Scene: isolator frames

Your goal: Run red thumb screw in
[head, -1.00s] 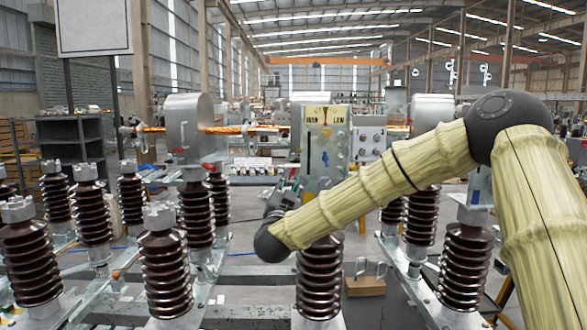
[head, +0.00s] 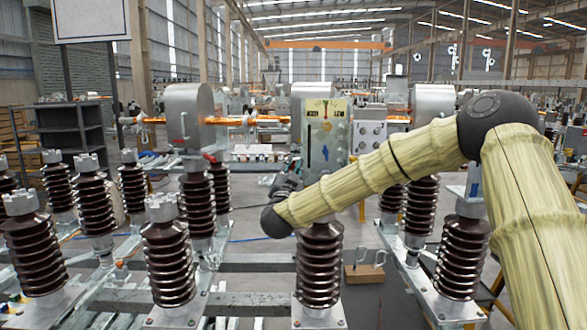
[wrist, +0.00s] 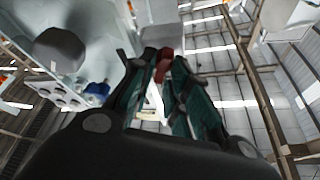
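The red thumb screw (wrist: 162,66) shows in the wrist view as a small red piece between my fingertips. My gripper (wrist: 164,60) has both dark green fingers drawn in around it, and they appear to be touching it on both sides. In the head view my gripper (head: 288,178) is small and dark, just left of the lower part of the grey box with a yellow dial (head: 340,140). The screw cannot be made out there; the gripper and wrist hide that spot.
Brown ribbed insulators (head: 320,262) stand close below and around my wrist. A grey drum housing (head: 188,115) with a red-tipped lever stands to the left. A wooden block with metal loops (head: 364,273) lies at lower right. A white panel with knobs (head: 370,135) stands behind.

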